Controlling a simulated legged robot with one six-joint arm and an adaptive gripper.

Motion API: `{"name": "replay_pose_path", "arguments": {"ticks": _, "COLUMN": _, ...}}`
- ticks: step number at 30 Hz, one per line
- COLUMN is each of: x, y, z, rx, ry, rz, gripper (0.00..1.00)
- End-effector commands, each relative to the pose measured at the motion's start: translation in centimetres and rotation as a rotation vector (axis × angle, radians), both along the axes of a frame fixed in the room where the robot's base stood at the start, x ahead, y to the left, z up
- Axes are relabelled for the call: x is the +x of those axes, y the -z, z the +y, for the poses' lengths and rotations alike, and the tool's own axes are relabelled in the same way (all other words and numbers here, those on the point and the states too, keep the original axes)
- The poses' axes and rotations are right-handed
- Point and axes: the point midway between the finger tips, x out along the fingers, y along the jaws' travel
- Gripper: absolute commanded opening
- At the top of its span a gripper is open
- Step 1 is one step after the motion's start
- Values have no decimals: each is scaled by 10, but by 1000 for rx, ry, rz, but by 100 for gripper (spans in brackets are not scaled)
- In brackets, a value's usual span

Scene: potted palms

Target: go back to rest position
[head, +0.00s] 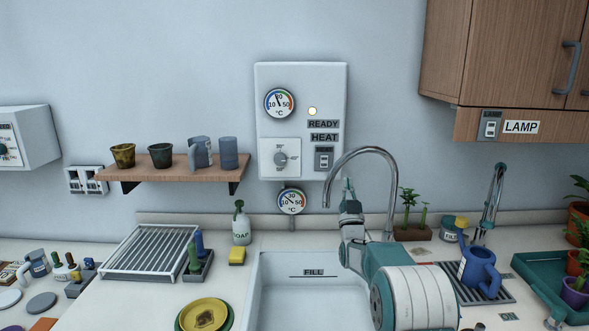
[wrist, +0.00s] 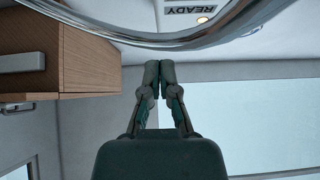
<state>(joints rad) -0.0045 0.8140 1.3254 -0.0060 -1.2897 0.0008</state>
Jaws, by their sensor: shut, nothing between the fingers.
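My gripper (wrist: 160,70) is shut and empty in the wrist view, its two teal fingertips together. The wrist view is turned over, with the lettering upside down. In the head view my gripper (head: 348,187) is small and points up and away from me, just in front of the wall below the heater box (head: 301,120). The curved metal tap (head: 362,151) arches beside and above it in the picture. The tap's tube (wrist: 170,42) also crosses the wrist view close to the fingertips. I cannot tell whether they touch.
The white sink (head: 290,300) lies below my arm. A wooden shelf (head: 172,172) with cups is at left, a soap bottle (head: 241,227) behind the sink. At right are a blue watering can (head: 480,270), a green tray (head: 535,275) with pots, and a wooden cabinet (head: 495,50) above.

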Motion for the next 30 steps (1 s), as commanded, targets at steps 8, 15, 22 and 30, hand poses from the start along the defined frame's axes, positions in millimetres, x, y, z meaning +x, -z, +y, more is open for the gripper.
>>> {"name": "replay_pose_path", "arguments": {"ticks": 8, "x": -35, "y": -49, "z": -1, "rx": -1, "ry": 3, "rz": 331, "gripper": 0}}
{"name": "replay_pose_path", "arguments": {"ticks": 15, "x": -94, "y": -60, "z": -2, "rx": -2, "ry": 5, "rz": 621, "gripper": 0}}
{"name": "replay_pose_path", "arguments": {"ticks": 22, "x": -175, "y": -49, "z": -3, "rx": -3, "ry": 7, "rz": 899, "gripper": 0}}
{"name": "replay_pose_path", "arguments": {"ticks": 30, "x": -293, "y": -13, "z": -4, "rx": -4, "ry": 9, "rz": 1224, "gripper": 0}}
